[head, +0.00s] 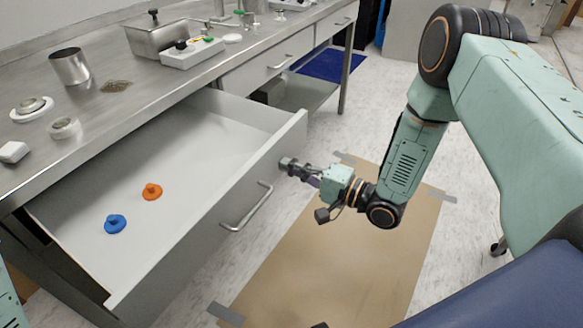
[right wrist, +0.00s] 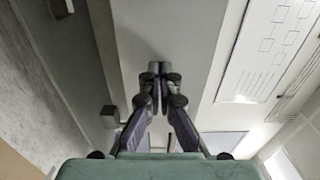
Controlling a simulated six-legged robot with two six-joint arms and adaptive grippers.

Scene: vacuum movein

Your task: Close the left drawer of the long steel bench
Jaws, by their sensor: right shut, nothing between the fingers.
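The left drawer (head: 190,245) of the long steel bench (head: 115,122) is pulled well out in the head view. Its pale front panel carries a bar handle (head: 247,207). A blue knob-like piece (head: 115,224) and an orange one (head: 152,192) lie inside on the drawer floor. My right gripper (head: 284,163) is shut and empty, at the outer face of the drawer front near its far end, beyond the handle. In the right wrist view the shut fingertips (right wrist: 159,68) point at a plain grey surface. I cannot tell whether they touch it. My left gripper is not in view.
A second drawer (head: 268,66) further along the bench is shut. A metal cup (head: 70,67), a steel basin (head: 155,36) and small items stand on the bench top. A brown taped mat (head: 310,260) covers the floor before the drawer, with clear floor around it.

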